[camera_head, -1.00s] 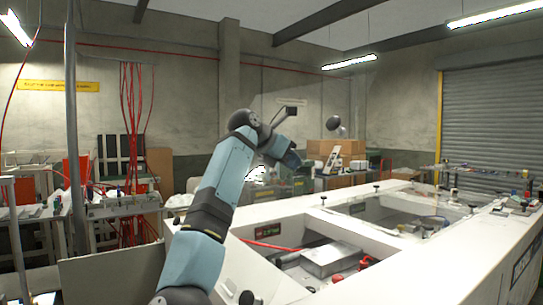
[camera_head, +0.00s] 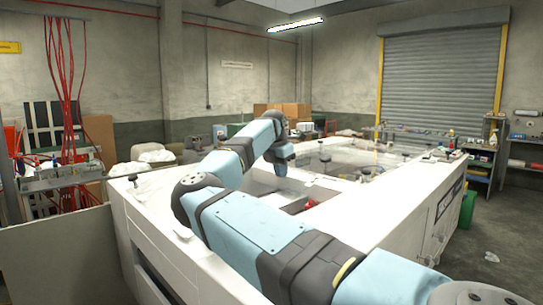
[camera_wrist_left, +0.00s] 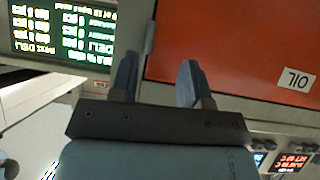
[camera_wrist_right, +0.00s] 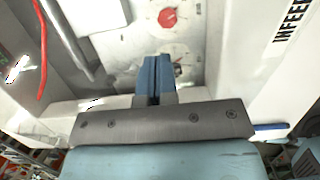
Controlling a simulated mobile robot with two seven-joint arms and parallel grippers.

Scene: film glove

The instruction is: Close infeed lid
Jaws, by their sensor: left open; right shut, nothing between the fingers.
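The long white machine (camera_head: 375,215) fills the middle of the head view. It has an open bay (camera_head: 300,203) in its top, partly hidden behind my right arm. I cannot clearly pick out the infeed lid. In the right wrist view, INFEED lettering (camera_wrist_right: 291,20) is on a white panel at the right. My right gripper (camera_head: 283,166) is over the bay's far left side; in its wrist view the fingers (camera_wrist_right: 157,62) are shut and empty, pointing at a pale surface with a red round part (camera_wrist_right: 168,17). My left gripper (camera_wrist_left: 157,70) is open and empty before an orange panel (camera_wrist_left: 235,45).
A second recess (camera_head: 350,160) lies farther back in the machine top. A grey panel (camera_head: 65,255) stands at the left front. A green display (camera_wrist_left: 62,28) is beside the orange panel. A red hose (camera_wrist_right: 42,50) shows in the right wrist view. Open floor (camera_head: 495,235) lies to the right.

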